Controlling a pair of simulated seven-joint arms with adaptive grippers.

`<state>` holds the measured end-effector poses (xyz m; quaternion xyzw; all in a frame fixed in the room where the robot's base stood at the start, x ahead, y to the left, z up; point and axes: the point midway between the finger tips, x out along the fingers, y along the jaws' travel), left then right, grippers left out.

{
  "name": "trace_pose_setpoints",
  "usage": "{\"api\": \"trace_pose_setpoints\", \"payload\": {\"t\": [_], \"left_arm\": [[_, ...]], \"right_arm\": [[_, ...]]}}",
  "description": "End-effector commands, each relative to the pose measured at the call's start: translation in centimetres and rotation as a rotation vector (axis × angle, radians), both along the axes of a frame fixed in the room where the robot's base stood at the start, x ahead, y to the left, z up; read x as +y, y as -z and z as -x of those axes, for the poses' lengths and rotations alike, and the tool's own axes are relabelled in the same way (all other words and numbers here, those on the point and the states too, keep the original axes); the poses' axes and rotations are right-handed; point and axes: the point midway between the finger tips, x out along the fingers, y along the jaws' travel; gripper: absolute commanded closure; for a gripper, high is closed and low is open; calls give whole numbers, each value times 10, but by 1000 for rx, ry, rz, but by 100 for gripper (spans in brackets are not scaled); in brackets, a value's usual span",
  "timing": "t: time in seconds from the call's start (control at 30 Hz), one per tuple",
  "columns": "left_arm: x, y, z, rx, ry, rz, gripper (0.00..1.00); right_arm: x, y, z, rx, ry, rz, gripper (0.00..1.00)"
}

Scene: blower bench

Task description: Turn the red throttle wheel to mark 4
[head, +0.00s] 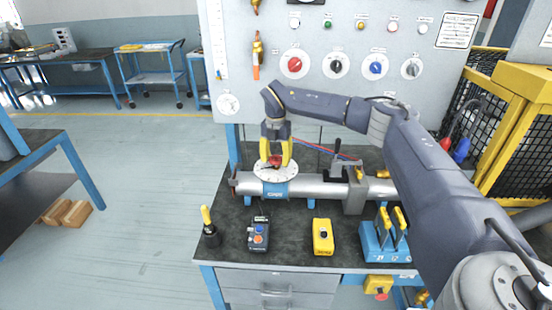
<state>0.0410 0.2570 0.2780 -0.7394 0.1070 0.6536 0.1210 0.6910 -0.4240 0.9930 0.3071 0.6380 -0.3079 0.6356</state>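The red throttle wheel (276,162) sits at the centre of a round white marked dial (276,177), on top of the grey pipe on the bench. My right gripper (276,163) points straight down over the dial. Its yellow fingers stand on either side of the wheel and appear closed on it, with red filling the gap between them. The fingers hide part of the wheel. The dial's marks are too small to read, so I cannot tell which mark the wheel points to. My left gripper is not in view.
The grey pipe (325,187) crosses the dark bench (285,222). In front stand a yellow-tipped tool in a black holder (210,228), a handheld box (258,235), a yellow box (323,237) and a blue rack (381,244). A control panel (330,95) rises behind.

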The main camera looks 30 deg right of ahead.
Motion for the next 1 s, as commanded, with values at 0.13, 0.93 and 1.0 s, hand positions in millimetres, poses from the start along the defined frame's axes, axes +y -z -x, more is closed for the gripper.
{"api": "trace_pose_setpoints", "payload": {"t": [0.13, 0.93, 1.0], "left_arm": [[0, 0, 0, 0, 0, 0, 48], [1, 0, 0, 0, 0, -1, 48], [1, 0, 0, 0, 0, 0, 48]], "right_arm": [[0, 0, 0, -1, -1, 0, 34], [-1, -68, -2, -7, 0, 1, 28], [0, -79, -2, -5, 0, 1, 28]]}}
